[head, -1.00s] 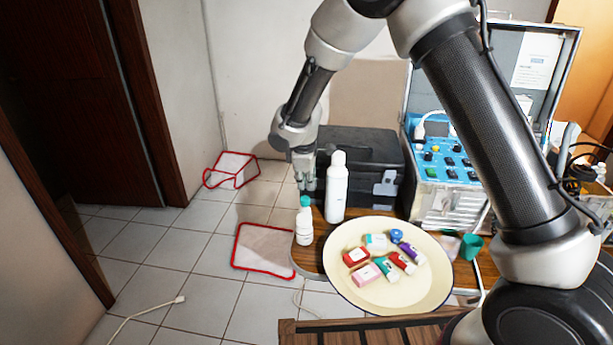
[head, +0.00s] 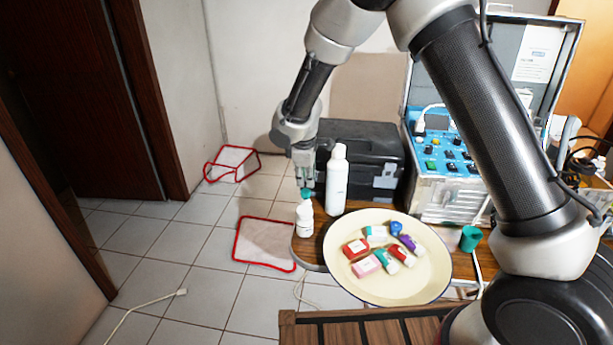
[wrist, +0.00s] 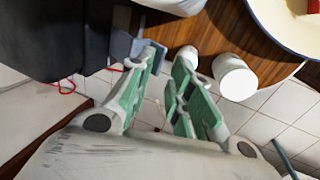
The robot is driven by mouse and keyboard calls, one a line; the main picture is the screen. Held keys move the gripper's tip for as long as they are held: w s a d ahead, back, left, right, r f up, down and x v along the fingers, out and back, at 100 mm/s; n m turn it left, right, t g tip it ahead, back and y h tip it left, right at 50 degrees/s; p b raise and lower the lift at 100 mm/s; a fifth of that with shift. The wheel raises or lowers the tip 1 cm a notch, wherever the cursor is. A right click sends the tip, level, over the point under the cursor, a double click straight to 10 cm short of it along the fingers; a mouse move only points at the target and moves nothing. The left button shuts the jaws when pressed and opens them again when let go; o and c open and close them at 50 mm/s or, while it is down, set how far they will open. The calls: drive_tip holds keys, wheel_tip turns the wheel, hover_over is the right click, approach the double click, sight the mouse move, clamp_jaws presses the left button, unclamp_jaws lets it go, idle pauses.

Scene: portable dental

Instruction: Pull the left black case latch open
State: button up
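The black case (head: 362,142) stands shut at the back of the wooden table, with a grey latch (head: 386,176) at the right of its front. Its left front is hidden behind my gripper and the tall white bottle in the head view. My gripper (head: 303,182) points down at the case's left front corner, just above the small bottle. In the wrist view my green-padded fingers (wrist: 167,62) are apart. A blue-grey piece, seemingly the left latch (wrist: 141,45), sticks out from the dark case (wrist: 60,40) by the left fingertip. I cannot tell whether they touch.
A cream plate (head: 350,280) with several small boxes lies in front. An open dental unit (head: 440,155) stands right of the case.

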drive_tip(key=shift+s+d+f, duration=0.15)
drive_tip(key=shift+s+f, duration=0.05)
drive_tip(key=shift+f, duration=0.15)
drive_tip(key=shift+r, duration=0.4)
drive_tip(key=v, duration=1.1)
drive_tip(key=shift+w+r, duration=0.15)
drive_tip(key=shift+r, duration=0.15)
